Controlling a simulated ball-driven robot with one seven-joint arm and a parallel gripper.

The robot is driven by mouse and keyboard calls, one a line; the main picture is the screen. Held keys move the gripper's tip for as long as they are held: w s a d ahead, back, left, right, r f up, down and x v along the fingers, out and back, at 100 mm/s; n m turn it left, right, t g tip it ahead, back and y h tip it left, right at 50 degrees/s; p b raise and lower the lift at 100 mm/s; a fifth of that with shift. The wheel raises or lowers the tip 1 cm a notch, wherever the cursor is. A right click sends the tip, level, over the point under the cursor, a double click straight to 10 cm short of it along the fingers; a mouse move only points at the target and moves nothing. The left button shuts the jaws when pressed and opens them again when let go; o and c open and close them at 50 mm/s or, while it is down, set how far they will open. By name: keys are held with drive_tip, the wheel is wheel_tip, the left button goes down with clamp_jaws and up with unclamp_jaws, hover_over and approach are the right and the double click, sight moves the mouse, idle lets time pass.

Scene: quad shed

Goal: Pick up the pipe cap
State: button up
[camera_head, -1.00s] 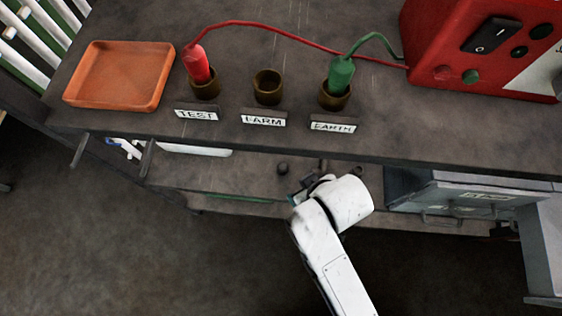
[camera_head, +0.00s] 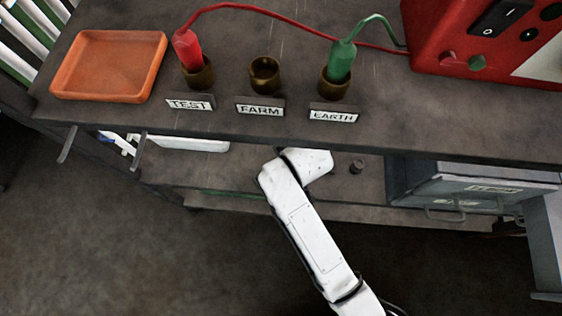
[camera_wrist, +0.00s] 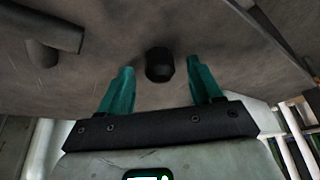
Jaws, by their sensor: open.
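The cap appears just beyond the fingertips, with a gap on each side and no contact visible.
A dark pipe fitting (camera_wrist: 52,38) lies at left in the wrist view. A grey metal box (camera_head: 455,190) is further right. The bench top (camera_head: 225,60) overhangs the shelf.

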drive_tip(key=c, duration=1.1)
drive_tip(key=shift+w+r+p, duration=0.1)
drive_tip(key=shift+r+p, duration=0.2)
drive_tip(key=shift+r, duration=0.3)
wheel_tip(320, 180, up, 2)
drive_tip(key=shift+r+p, duration=0.25)
drive_tip(key=shift+p, duration=0.1)
drive_tip(key=s+d, duration=0.3)
drive_tip(key=s, duration=0.1)
drive_tip(key=s+d+p, duration=0.1)
drive_tip(key=s+d, duration=0.3)
drive_tip(key=s, duration=0.1)
drive_tip(key=s+d, duration=0.4)
drive_tip(key=s, duration=0.1)
drive_tip(key=shift+s+f, duration=0.15)
drive_tip(key=shift+s, duration=0.05)
